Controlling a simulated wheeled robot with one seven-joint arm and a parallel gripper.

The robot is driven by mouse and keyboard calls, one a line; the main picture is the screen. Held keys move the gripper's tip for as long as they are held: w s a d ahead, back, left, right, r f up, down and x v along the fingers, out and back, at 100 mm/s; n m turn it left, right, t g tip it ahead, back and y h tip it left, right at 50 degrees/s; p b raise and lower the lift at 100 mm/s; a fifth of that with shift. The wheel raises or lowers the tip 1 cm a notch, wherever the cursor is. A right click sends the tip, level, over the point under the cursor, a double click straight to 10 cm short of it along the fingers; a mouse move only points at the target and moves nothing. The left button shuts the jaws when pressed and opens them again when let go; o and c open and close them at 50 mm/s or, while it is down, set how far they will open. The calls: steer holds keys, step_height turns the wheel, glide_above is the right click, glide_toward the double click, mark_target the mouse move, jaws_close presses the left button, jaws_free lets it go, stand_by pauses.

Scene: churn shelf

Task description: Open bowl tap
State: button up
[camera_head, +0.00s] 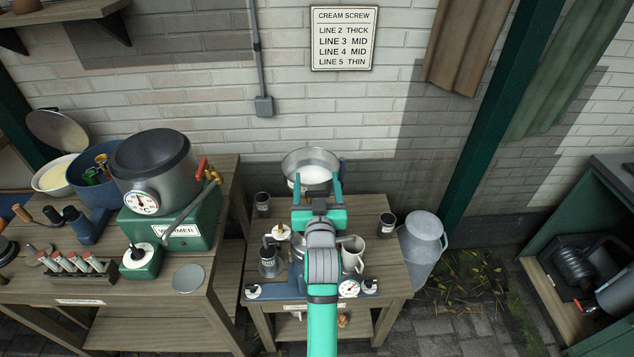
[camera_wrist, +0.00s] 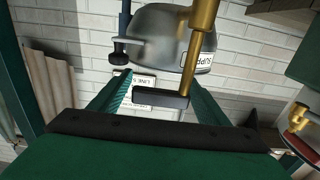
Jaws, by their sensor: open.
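The steel supply bowl (camera_head: 311,158) holds white liquid and stands at the back of the small wooden table, beyond my gripper. In the wrist view the bowl (camera_wrist: 165,45) shows with a label and a brass tap stem (camera_wrist: 201,45). A dark bar-shaped tap handle (camera_wrist: 160,98) lies crosswise between the two green fingers of my gripper (camera_wrist: 160,88). The fingers are apart; I cannot tell whether either touches the handle.
On the small table are a grey can (camera_head: 270,262), a light jug (camera_head: 353,255), dark cups (camera_head: 387,223) and a dial (camera_head: 349,288). The warmer (camera_head: 178,228) with a brass tap stands on the left bench. A milk churn (camera_head: 422,247) stands at right.

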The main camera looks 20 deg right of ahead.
mark_target(326, 194)
steer(key=c, duration=1.1)
